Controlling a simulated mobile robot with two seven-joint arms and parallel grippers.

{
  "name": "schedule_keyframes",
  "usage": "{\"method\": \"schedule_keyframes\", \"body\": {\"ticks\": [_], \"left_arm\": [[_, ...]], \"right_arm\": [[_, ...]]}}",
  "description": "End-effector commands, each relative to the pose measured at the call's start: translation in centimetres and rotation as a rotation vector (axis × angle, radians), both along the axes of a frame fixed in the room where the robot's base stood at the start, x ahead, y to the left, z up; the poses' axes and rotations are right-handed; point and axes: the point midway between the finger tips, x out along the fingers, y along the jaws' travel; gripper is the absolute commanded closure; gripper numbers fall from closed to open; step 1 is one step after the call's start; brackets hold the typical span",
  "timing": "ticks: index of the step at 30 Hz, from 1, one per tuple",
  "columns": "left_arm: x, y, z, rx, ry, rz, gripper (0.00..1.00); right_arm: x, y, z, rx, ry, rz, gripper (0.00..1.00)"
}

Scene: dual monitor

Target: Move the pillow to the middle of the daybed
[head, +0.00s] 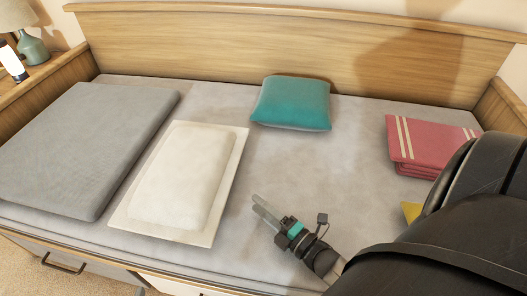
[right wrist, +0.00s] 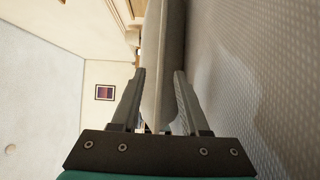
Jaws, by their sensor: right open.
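A white pillow (head: 182,176) with a flat border lies on the daybed (head: 290,170), left of the middle. A smaller teal pillow (head: 291,103) lies at the back near the backboard. My right gripper (head: 258,206) is low over the mattress, just right of the white pillow, fingers pointing toward it. In the right wrist view my right gripper (right wrist: 160,72) is open, and the white pillow (right wrist: 166,55) shows edge-on between the fingers' lines. The fingertips look apart from it in the head view. My left gripper is not in view.
A grey cushion (head: 88,145) lies at the left end. A folded pink blanket with pale stripes (head: 430,143) lies at the right, and a yellow thing (head: 410,211) is partly hidden by my arm. The mattress between teal pillow and gripper is clear. The wooden backboard (head: 290,50) bounds the rear.

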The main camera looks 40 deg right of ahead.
Motion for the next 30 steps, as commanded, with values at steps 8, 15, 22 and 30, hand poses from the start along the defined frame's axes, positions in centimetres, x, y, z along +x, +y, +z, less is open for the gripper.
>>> {"method": "schedule_keyframes", "body": {"ticks": [8, 15, 22, 30], "left_arm": [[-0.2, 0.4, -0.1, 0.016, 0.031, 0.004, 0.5], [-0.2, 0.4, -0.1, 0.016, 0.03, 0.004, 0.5], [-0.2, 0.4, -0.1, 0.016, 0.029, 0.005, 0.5], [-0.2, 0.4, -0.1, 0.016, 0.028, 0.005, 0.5]], "right_arm": [[-0.7, -0.1, 0.0, 0.004, 0.002, -0.001, 0.55], [0.7, 1.1, 1.1, 0.202, 0.102, -0.054, 0.55], [1.3, 4.9, 3.1, 0.635, 0.321, -0.163, 0.55], [-1.2, 10.7, 5.7, 1.086, 0.591, -0.285, 0.55]]}}
